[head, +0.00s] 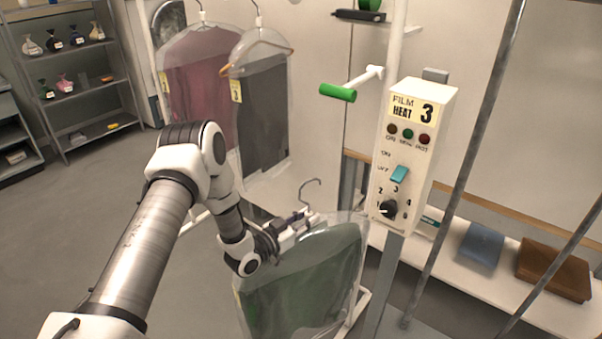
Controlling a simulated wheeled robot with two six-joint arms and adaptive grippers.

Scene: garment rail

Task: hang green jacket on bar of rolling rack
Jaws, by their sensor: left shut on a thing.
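The green jacket (305,285) hangs in clear film at the bottom centre of the head view. Its hanger hook (311,184) stands up free above it, touching no bar. My left gripper (296,226) is shut on the hanger just below the hook. The jacket's lower end is cut off by the picture edge. No horizontal rack bar is clearly in view. Slanting grey metal posts (470,150) stand at the right; I cannot tell whether they belong to the rolling rack. My right gripper is not in view.
A film heat control box (413,150) on a post, with a green-ended handle (338,92), stands close right of the jacket. Film-covered maroon (202,95) and dark grey (263,115) garments hang behind. A bench (520,298) holds folded blue and brown items. Floor at left is clear.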

